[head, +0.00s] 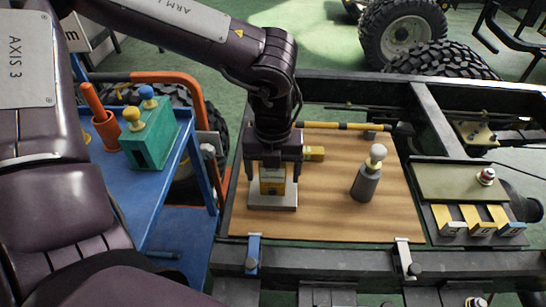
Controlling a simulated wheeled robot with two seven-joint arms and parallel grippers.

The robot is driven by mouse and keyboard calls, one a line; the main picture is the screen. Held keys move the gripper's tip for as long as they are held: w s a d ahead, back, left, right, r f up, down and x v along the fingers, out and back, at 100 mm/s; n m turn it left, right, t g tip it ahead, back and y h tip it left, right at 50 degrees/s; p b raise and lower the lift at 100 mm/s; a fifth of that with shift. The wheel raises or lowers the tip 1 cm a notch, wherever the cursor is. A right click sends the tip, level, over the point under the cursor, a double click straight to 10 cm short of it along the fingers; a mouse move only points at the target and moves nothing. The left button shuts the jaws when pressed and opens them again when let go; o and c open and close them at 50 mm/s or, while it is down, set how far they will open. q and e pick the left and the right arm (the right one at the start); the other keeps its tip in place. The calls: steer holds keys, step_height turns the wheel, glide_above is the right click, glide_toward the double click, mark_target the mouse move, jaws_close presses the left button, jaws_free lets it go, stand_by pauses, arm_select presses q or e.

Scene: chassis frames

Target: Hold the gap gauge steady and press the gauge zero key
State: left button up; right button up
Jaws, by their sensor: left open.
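A yellow device on a flat grey base, which looks like the gap gauge (272,186), stands on the wooden board (330,215) in the head view. My left gripper (274,170) is pointing down over it. Its open fingers are on either side of the yellow body, and I cannot tell whether they touch it. A small yellow block (315,153) shows just right of the gripper; I cannot tell whether it belongs to the gauge. The gripper hides the gauge's top, and I cannot make out the zero key. My right gripper is not in view.
A grey bottle with a cream knob (368,180) stands on the board to the right. A yellow-black bar (345,126) lies behind. Dark chassis rails surround the board. A blue cart (165,205) with a green block (152,140) is at left. The board's front right is clear.

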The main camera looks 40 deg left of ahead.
arm_select(q)
steer(key=shift+f, duration=0.6)
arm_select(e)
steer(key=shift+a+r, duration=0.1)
arm_select(q)
steer(key=c, duration=1.1)
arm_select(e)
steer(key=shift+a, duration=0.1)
arm_select(q)
steer(key=shift+c, duration=0.2)
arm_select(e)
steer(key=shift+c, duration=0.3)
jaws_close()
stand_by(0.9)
